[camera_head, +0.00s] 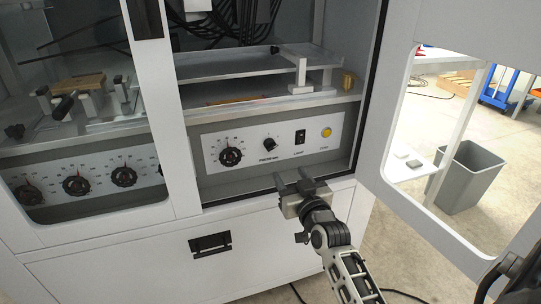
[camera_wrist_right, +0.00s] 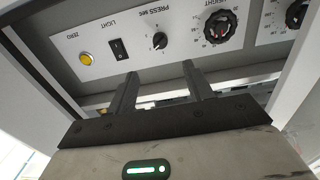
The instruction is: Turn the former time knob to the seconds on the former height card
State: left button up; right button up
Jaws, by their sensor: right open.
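The small black knob labelled "PRESS sec" (camera_head: 270,144) is on the white control panel (camera_head: 208,142) inside the open cabinet bay. It also shows in the right wrist view (camera_wrist_right: 160,40), upside down, with a ring of marks around it. My right gripper (camera_head: 293,180) is open and empty, in front of and below the panel, apart from the knob. In the right wrist view its fingers (camera_wrist_right: 160,72) point toward the panel, roughly in line with the knob. I cannot make out a height card. My left gripper is not in view.
A larger dial (camera_head: 230,157) is left of the knob; a black light switch (camera_head: 300,136) and yellow zero button (camera_head: 326,132) are right. The open door (camera_head: 375,172) stands at right. More dials (camera_head: 77,185) are behind the left window. A grey bin (camera_head: 466,178) stands beyond.

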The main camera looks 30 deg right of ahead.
pick_arm(q)
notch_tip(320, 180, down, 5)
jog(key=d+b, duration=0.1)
jog(key=b, duration=0.2)
pick_arm(e)
send_near(272, 149)
jog(key=w, duration=0.2)
pick_arm(q)
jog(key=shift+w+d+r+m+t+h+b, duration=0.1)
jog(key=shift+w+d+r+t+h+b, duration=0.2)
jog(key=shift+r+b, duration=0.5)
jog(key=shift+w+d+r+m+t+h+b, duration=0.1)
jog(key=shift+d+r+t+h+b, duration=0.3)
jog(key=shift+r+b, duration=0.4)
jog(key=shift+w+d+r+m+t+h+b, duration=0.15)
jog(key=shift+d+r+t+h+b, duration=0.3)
jog(key=shift+b, duration=0.6)
pick_arm(e)
jog(key=shift+d+x, duration=0.15)
jog(key=shift+x, duration=1.75)
jog(key=shift+d+x, duration=0.2)
jog(key=shift+x, duration=1.75)
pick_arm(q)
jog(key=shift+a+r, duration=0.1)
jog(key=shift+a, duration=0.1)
pick_arm(e)
jog(key=shift+s, duration=0.15)
jog(key=c, duration=1)
